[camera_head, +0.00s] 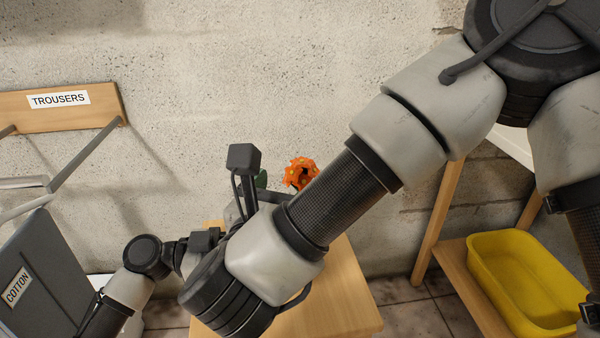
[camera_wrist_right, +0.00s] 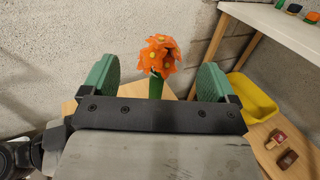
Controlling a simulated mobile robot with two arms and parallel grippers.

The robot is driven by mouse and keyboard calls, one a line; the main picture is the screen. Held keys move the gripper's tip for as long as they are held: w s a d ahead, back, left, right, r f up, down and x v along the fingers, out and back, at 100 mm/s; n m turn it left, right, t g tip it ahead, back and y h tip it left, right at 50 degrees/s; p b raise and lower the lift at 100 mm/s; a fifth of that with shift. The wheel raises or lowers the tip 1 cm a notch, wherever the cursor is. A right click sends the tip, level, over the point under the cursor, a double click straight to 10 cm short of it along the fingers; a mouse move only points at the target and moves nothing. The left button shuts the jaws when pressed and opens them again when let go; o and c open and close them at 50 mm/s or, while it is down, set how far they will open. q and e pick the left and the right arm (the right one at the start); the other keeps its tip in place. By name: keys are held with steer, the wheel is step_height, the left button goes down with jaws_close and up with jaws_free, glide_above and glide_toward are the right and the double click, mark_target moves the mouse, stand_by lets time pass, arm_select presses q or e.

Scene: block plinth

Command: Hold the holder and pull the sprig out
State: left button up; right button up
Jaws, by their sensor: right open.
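The sprig (camera_head: 301,166) has an orange flower head and shows just behind my right arm in the head view. In the right wrist view the sprig (camera_wrist_right: 160,52) stands upright on a green stem, beyond and between the two green fingers of my right gripper (camera_wrist_right: 158,78). That gripper is open, with clear gaps on both sides of the stem. The holder cannot be made out; my right wrist and gripper body cover the area below the flower. My left arm comes in at lower left, and its gripper (camera_head: 207,240) is mostly hidden behind my right wrist.
A wooden plinth (camera_head: 345,305) stands below the flower. A yellow tub (camera_head: 515,275) sits on a low wooden shelf at right. A TROUSERS rack (camera_head: 100,105) is on the wall at left, above a grey COTTON panel (camera_head: 40,265). A concrete wall stands close behind.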

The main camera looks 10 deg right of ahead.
steer(key=shift+x, duration=2.5)
steer(key=shift+c, duration=0.5)
steer(key=c, duration=1)
